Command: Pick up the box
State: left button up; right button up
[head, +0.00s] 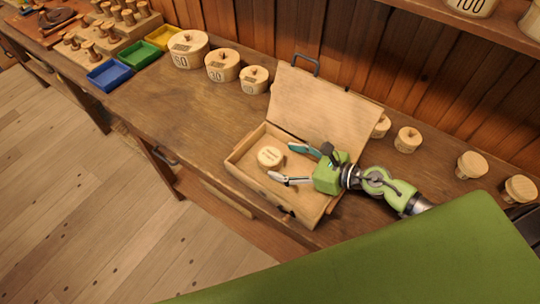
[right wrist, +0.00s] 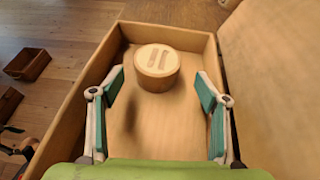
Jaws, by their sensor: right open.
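A small round wooden box (head: 268,157) with a lid stands inside an open wooden case (head: 237,171), toward its left end. In the right wrist view the round box (right wrist: 157,68) stands upright on the case floor, with two pale bars marked on its lid. My right gripper (head: 283,162) is open and empty, reaching into the case from the right. In the right wrist view its teal-padded fingers (right wrist: 160,77) are spread wide, and the box lies just ahead between their tips, not gripped. My left gripper is not in view.
The case's raised lid (head: 322,103) stands behind my gripper. Round lidded boxes marked with numbers (head: 188,50) stand along the back of the bench (head: 170,105), with more at right (head: 471,166). Blue (head: 109,75), green and yellow trays sit at left. The bench left of the case is clear.

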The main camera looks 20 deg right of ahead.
aim_at(268, 159)
jog(key=shift+w+a+f, duration=0.15)
jog(key=shift+w+a, duration=0.2)
jog(key=shift+a, duration=0.1)
jog(key=shift+w+a+p, duration=0.25)
jog(key=shift+p, duration=0.05)
jog(key=p+x, duration=0.1)
jog(key=x, duration=0.2)
jog(key=shift+w+a+f, duration=0.15)
jog(key=shift+a+f, duration=0.1)
jog(key=shift+w+a+f, duration=0.25)
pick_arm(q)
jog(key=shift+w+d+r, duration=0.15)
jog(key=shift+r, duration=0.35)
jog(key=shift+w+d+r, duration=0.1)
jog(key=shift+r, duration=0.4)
pick_arm(e)
jog(key=c, duration=1.1)
